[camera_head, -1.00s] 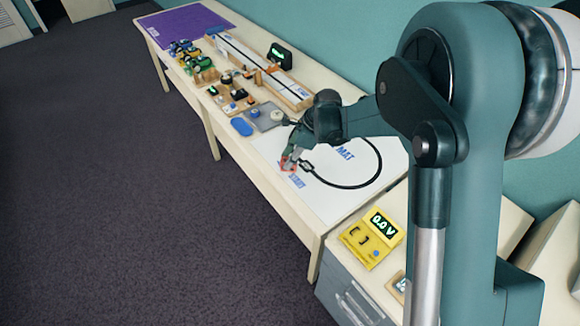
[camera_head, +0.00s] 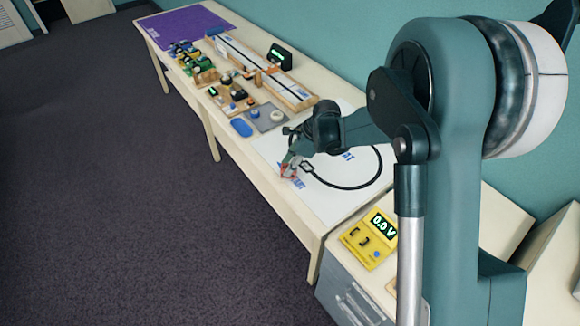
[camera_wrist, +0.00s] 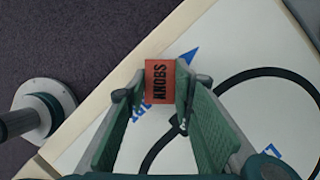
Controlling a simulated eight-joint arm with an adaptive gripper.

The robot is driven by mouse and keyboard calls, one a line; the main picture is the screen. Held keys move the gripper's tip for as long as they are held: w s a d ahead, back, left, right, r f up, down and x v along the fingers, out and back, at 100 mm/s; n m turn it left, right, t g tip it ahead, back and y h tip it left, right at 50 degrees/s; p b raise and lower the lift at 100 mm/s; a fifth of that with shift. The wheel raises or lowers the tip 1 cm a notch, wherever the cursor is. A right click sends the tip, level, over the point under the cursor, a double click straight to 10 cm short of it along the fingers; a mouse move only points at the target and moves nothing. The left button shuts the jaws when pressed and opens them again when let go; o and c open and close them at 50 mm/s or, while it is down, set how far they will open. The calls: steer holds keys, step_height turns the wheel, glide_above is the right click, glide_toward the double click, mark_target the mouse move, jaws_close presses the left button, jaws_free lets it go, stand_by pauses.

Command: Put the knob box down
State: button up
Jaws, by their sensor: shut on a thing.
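The knob box is a small orange-red box marked "KNOBS" (camera_wrist: 160,82). In the wrist view it sits between the fingertips of my gripper (camera_wrist: 158,95), which is shut on it. In the head view my gripper (camera_head: 291,166) holds the red knob box (camera_head: 288,171) over the front part of the white mat (camera_head: 335,197), near the table's front edge. I cannot tell whether the box touches the mat. The mat has blue lettering and a black curved line; my arm hides part of it.
A yellow meter reading "0.0 V" (camera_head: 370,239) stands on a grey drawer cabinet to the right. The mat's right part is clear.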

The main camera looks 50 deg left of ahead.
steer(key=shift+f, duration=0.15)
steer(key=o, duration=0.9)
steer(key=p+v, duration=0.1)
steer(key=v, duration=1.1)
steer(key=shift+r+p, duration=0.2)
steer(key=shift+p, duration=0.1)
stand_by(0.4)
